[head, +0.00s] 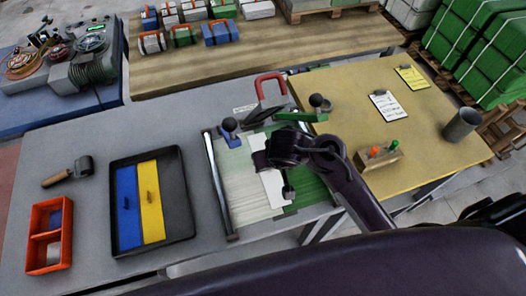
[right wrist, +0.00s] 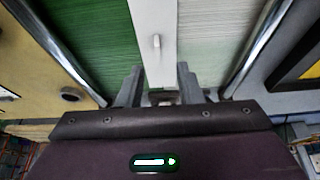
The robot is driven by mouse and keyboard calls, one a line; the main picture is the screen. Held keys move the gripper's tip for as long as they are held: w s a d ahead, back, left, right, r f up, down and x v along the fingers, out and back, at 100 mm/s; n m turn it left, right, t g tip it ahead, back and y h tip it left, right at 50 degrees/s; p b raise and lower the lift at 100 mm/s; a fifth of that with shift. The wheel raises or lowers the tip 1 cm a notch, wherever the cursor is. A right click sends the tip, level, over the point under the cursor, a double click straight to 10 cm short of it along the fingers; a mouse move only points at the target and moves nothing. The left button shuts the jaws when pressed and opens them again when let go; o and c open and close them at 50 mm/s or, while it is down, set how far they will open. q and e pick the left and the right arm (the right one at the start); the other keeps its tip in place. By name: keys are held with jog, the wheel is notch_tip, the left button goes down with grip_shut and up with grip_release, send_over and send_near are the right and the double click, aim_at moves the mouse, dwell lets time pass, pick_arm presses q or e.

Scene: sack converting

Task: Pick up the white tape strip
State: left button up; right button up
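The white tape strip (head: 271,189) lies lengthwise between a pale striped sack panel (head: 240,180) and a green sack panel (head: 309,187). In the right wrist view, the strip (right wrist: 153,15) runs up the middle, with a small grey tab (right wrist: 156,42) standing on it. My right gripper (head: 275,177) hangs over the strip and hides part of it in the head view. In the right wrist view, the right gripper (right wrist: 160,82) has its fingers apart, one towards each side of the strip, and it grips nothing. My left gripper is not in view.
Metal rails (head: 216,186) flank the panels. A red-handled tool (head: 270,84) and knobbed clamps stand behind. The yellow table (head: 350,80) is right.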

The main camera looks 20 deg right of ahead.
aim_at(270, 173)
jog(key=shift+w+f, duration=0.15)
jog(key=shift+f, duration=0.25)
jog(key=b+x, duration=0.1)
jog(key=x, duration=0.2)
jog(key=shift+w+d+f, duration=0.1)
jog(key=shift+d+f, duration=0.1)
jog(key=shift+d, duration=0.05)
jog(key=x, duration=0.2)
jog(key=shift+w+f+b, duration=0.2)
jog(key=shift+w+b, duration=0.05)
jog(key=shift+b, duration=0.1)
jog(key=shift+w+f, duration=0.1)
jog(key=shift+f, duration=0.1)
grip_shut()
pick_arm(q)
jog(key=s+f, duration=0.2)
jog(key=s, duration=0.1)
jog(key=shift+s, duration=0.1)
